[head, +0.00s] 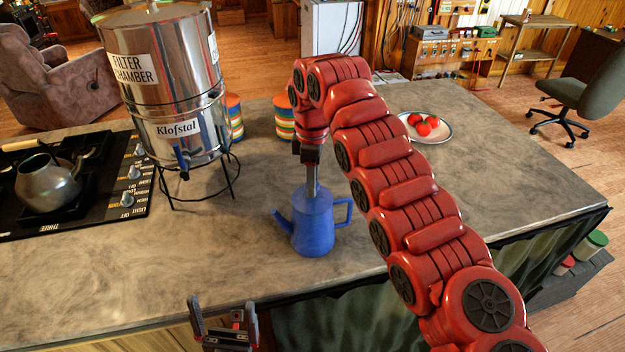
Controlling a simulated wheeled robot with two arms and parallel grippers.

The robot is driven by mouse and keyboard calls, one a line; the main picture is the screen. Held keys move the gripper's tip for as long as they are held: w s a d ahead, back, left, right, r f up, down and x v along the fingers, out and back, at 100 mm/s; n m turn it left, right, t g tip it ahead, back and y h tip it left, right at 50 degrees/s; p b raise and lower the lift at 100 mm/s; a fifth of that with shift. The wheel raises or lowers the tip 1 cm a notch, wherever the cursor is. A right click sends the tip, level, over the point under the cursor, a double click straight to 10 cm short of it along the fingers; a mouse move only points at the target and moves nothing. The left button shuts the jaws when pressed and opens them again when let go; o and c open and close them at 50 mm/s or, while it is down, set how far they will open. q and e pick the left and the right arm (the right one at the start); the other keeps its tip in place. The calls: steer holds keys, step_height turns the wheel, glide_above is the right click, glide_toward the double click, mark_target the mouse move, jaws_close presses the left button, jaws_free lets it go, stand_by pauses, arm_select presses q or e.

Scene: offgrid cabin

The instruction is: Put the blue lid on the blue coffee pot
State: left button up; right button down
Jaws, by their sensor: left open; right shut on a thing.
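The blue coffee pot (312,232) stands upright on the grey counter, with its spout to the left and its handle to the right. My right gripper (312,188) points straight down at the top of the pot and is shut on the blue lid (313,198). The lid is at the pot's mouth, and it blends with the pot's colour. I cannot tell whether it is fully seated. My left gripper (224,322) is open and empty, low in front of the counter's front edge.
A steel water filter (170,75) on a thin stand is left of the pot. A stove (100,175) with a grey kettle (47,183) is at the far left. Striped canisters (284,120) stand behind. A plate (441,133) with red tomatoes is at the back right.

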steer(key=shift+f, duration=0.1)
stand_by(0.7)
jaws_free()
stand_by(0.4)
steer(key=shift+r+p, duration=2.7)
steer(key=shift+r, duration=0.8)
